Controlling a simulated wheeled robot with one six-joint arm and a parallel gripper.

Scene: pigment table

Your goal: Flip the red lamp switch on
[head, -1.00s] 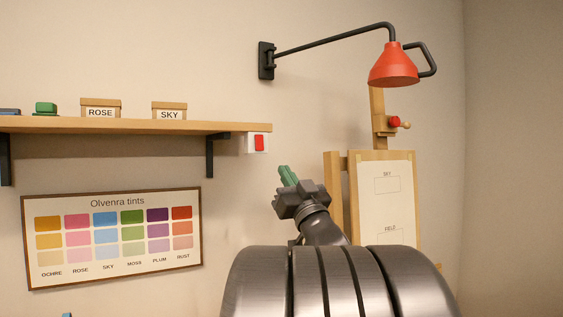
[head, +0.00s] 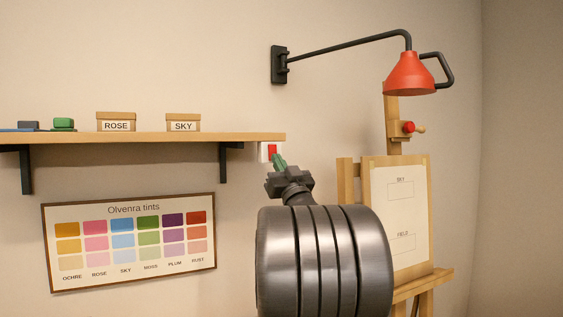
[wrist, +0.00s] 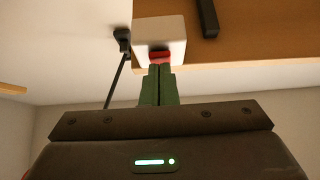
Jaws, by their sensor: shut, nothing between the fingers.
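The red lamp switch (head: 272,150) sits on a white wall plate just below the right end of the shelf. My gripper (head: 279,161) is shut and empty, with its green fingertips right at the lower edge of the switch. In the wrist view the closed fingers (wrist: 159,70) overlap the bottom of the red switch (wrist: 159,56) on its white box (wrist: 159,32). I cannot tell whether they press on it or only lie close. The red lamp (head: 410,74) hangs from a black wall arm at the upper right; no glow shows from it.
The wooden shelf (head: 80,138) with boxes marked ROSE (head: 116,122) and SKY (head: 183,123) runs left of the switch. A black shelf bracket (head: 223,163) is close to the left. The easel (head: 366,180) stands at the right. A tint chart (head: 130,241) hangs below the shelf.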

